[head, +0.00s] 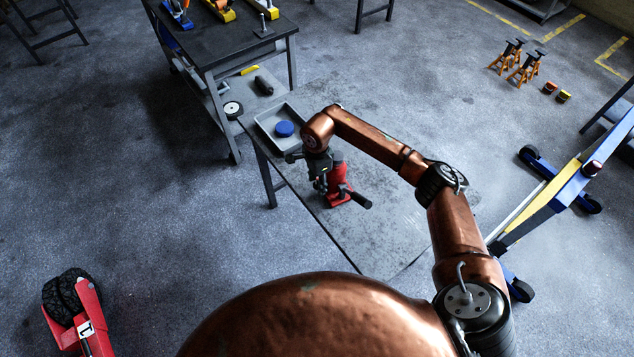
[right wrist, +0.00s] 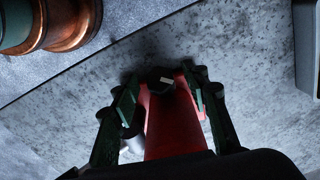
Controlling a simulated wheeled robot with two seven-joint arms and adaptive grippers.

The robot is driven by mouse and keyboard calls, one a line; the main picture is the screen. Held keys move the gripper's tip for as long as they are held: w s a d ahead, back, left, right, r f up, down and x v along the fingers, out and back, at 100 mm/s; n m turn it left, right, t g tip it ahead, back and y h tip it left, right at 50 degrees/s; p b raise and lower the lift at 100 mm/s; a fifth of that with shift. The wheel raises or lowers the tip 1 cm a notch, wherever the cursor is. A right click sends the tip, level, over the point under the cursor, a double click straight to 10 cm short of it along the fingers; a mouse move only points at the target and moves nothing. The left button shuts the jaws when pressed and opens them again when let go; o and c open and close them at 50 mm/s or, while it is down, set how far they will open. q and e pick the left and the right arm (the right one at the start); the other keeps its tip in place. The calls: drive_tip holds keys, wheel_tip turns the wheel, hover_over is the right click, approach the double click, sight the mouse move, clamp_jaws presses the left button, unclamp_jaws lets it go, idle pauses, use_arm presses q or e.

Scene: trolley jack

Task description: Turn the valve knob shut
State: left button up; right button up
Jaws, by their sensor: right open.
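A red jack (head: 337,183) stands upright on the dark table, with a black handle-like part sticking out at its lower right. My right gripper (head: 319,175) is at the jack's left side, partly hidden by its own wrist. In the right wrist view, the open fingers of my right gripper (right wrist: 161,84) stand on either side of the red jack body (right wrist: 170,125). A dark round knob (right wrist: 160,81) with a pale mark lies between the fingertips, with gaps visible on both sides. I cannot tell how far it is turned. My left gripper is not in view.
A grey tray (head: 263,124) with a blue round object (head: 284,129) sits behind the jack on the table (head: 390,235). A dark workbench (head: 225,42) stands behind. A blue and yellow hoist (head: 560,190) is at the right. The table's front right is clear.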

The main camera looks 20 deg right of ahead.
drive_tip(key=shift+c, duration=0.4)
clamp_jaws()
